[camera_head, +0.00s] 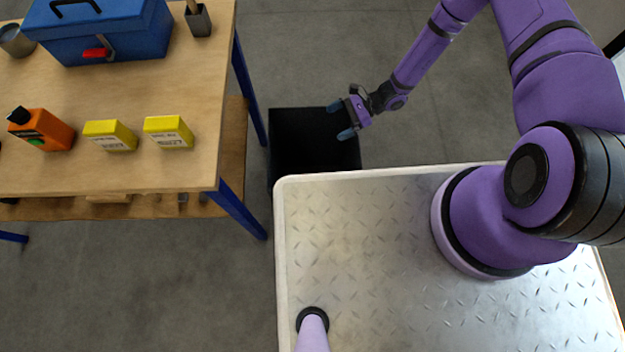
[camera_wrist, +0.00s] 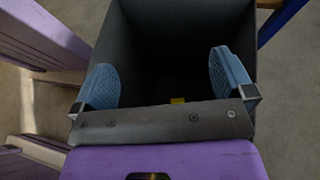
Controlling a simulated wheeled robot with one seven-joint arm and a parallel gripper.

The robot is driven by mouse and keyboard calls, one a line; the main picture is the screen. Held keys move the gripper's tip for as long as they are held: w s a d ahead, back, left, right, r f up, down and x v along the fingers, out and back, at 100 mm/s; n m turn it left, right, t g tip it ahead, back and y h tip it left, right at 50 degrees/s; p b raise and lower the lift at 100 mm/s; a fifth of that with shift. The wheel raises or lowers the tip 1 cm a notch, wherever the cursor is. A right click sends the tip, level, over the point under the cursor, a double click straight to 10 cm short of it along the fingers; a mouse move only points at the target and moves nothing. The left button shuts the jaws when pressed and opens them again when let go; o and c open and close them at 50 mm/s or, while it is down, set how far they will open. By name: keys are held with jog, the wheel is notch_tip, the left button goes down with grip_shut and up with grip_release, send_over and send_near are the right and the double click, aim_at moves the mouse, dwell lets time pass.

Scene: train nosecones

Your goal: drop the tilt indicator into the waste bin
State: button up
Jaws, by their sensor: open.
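The black waste bin (camera_head: 298,145) stands on the floor beside the workbench. My gripper (camera_head: 341,120) is above the bin, with its blue-tipped fingers spread and nothing between them. In the wrist view, the open fingers (camera_wrist: 166,78) are over the mouth of the bin (camera_wrist: 122,45). A small yellow thing (camera_wrist: 177,100) shows low in the dark bin, partly hidden by my gripper's body. It may be the tilt indicator, but too little of it shows to tell.
The wooden workbench (camera_head: 190,85) at left holds two yellow boxes (camera_head: 110,135) (camera_head: 168,132), an orange device (camera_head: 42,130), a blue toolbox (camera_head: 105,32) and a grey cup (camera_head: 198,20). A blue bench leg (camera_head: 250,90) stands close to the bin. Grey floor is clear behind the bin.

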jog(key=shift+v, duration=1.95)
